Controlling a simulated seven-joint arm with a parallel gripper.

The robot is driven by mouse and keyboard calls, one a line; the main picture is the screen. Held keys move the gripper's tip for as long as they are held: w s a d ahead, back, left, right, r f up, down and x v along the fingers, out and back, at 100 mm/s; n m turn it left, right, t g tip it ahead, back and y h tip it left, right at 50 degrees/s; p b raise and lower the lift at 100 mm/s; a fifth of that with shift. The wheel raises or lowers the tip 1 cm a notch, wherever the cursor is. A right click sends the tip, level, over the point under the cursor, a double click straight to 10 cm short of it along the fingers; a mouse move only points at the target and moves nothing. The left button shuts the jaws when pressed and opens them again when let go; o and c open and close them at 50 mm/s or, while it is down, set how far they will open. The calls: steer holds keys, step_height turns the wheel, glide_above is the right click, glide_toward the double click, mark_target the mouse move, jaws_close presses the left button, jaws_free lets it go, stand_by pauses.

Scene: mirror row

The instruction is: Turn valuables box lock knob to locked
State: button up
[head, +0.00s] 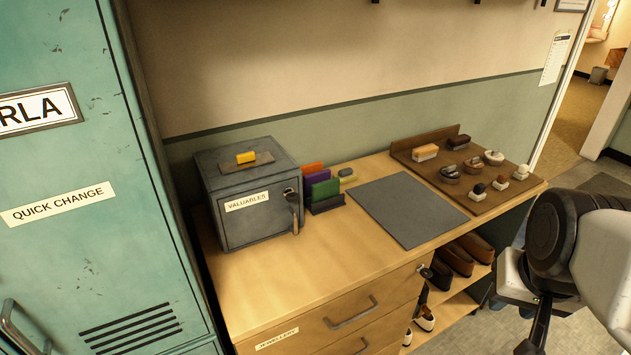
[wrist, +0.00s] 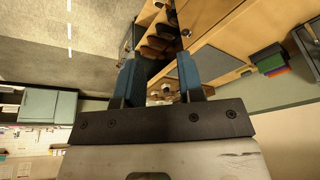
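The dark grey valuables box (head: 225,225) stands on the left end of the wooden counter, its door shut and labelled VALUABLES. A small round lock knob (head: 288,191) sits at the door's upper right, above a hanging lever handle (head: 295,222); its exact setting is too small to tell. In the wrist view, part of the box (wrist: 306,42) shows at the right edge. My gripper (wrist: 158,80) has its two blue fingers apart with nothing between them. It is well away from the box, off the counter's right front, where my arm shows in the head view.
A yellow block (head: 246,158) lies on top of the box. Coloured upright items (head: 322,188) stand just right of it. A grey mat (head: 408,208) and a brown board (head: 470,198) with brushes and small items fill the counter's right. A green locker (head: 75,160) stands close left.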

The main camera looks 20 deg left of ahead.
steer(key=w+a+f+m+t+y, duration=0.2)
steer(key=w+a+m+t, duration=0.15)
steer(key=w+a, duration=0.75)
steer(key=m+t+y, duration=0.5)
steer(key=m+t, duration=0.5)
glide_toward(293, 201)
steer(key=x, duration=0.3)
steer(key=shift+s+n, duration=0.15)
steer(key=shift+n, duration=0.1)
steer(key=shift+x, duration=3.9)
jaws_close()
